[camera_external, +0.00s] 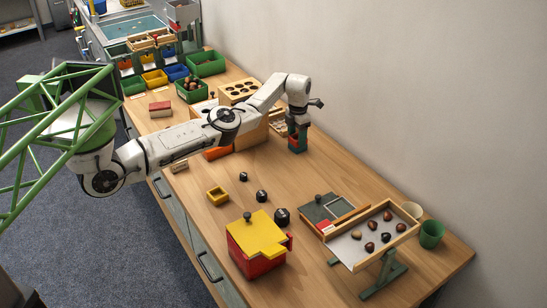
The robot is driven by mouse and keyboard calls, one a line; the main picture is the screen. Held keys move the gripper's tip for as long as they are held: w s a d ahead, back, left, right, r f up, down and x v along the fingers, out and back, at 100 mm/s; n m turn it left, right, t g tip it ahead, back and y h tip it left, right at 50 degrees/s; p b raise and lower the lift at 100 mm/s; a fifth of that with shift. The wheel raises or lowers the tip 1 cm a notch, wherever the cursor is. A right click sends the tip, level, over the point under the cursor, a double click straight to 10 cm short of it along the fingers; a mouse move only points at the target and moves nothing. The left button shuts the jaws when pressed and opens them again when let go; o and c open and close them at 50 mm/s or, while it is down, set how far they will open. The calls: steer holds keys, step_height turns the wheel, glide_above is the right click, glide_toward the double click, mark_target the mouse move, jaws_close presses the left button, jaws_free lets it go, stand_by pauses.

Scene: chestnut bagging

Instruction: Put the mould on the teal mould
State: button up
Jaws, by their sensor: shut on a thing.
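My gripper (296,122) points down near the wall, at the far side of the table. It is shut on a small mould, mostly hidden by the fingers, with a bit of red (291,128) showing. Right below is the teal mould (298,145), a small upright block on the table. The held mould is at or just above its top; I cannot tell whether they touch.
A wooden box (252,138) and a holed wooden block (240,91) stand left of my gripper. Black weights (282,216), a red box with yellow lid (257,262), a chestnut tray (345,248) and a green cup (431,234) are nearer.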

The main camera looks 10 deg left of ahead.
mark_target(297, 137)
steer(key=shift+f, duration=0.15)
steer(key=o, duration=1.1)
step_height(297, 137, up, 12)
steer(key=p, duration=0.3)
steer(key=shift+r, duration=0.2)
